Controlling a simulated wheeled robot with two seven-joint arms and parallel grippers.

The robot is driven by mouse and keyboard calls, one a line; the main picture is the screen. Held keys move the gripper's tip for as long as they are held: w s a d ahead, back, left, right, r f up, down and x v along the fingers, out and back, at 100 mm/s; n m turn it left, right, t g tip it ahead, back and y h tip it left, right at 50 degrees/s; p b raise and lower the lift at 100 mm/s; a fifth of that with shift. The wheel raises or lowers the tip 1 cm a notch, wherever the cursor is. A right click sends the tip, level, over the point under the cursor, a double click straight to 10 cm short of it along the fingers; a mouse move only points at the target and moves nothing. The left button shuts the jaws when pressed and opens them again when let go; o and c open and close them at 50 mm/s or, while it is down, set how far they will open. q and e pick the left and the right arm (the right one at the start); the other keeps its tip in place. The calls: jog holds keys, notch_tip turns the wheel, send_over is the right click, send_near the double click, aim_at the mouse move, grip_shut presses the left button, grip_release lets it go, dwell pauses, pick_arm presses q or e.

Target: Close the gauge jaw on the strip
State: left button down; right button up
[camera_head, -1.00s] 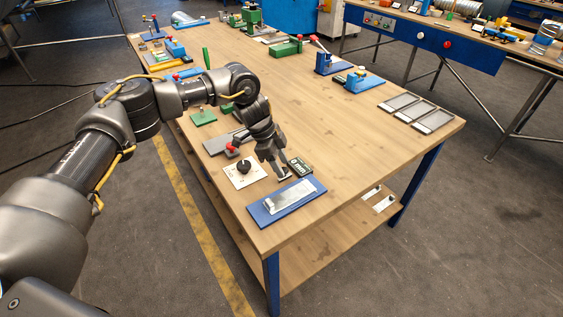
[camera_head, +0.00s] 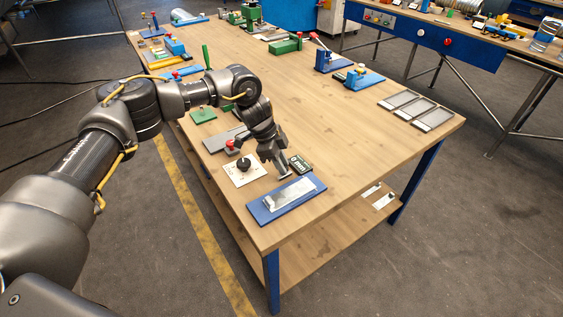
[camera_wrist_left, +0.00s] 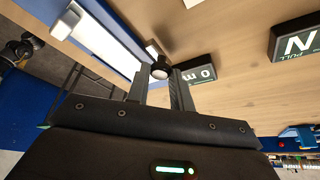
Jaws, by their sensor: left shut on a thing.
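A blue plate (camera_head: 262,213) lies near the front edge of the table with a pale metal strip (camera_head: 292,196) on it. Both show in the left wrist view, the strip (camera_wrist_left: 106,42) at upper left. My left gripper (camera_head: 285,174) points down at the far edge of the plate. In the wrist view its fingers (camera_wrist_left: 160,82) are shut on a small round dark knob with a pale rim (camera_wrist_left: 161,71). A pale block (camera_wrist_left: 152,48) is just beyond the knob, near the strip; I cannot tell if they touch. A dark display (camera_head: 299,164) stands beside the gripper. My right gripper is not in view.
A white plate with a black dial (camera_head: 244,165) and a red knob (camera_head: 230,145) are left of my gripper. In the wrist view another dark sign (camera_wrist_left: 296,43) is at right. Grey trays (camera_head: 418,112) lie at the far right. The table's middle is clear.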

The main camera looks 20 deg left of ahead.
aim_at(287, 168)
pick_arm(q)
jog(key=shift+s+d+r+p, duration=0.15)
jog(key=shift+s+d+p, duration=0.55)
jog(key=shift+s+d, duration=0.3)
jog(key=shift+d, duration=0.15)
jog(key=c, duration=1.2)
grip_release()
jog(key=shift+c, duration=0.2)
jog(key=shift+a, duration=0.1)
jog(key=b+v, duration=0.2)
jog(key=v, duration=0.8)
jog(key=shift+r+b, duration=0.3)
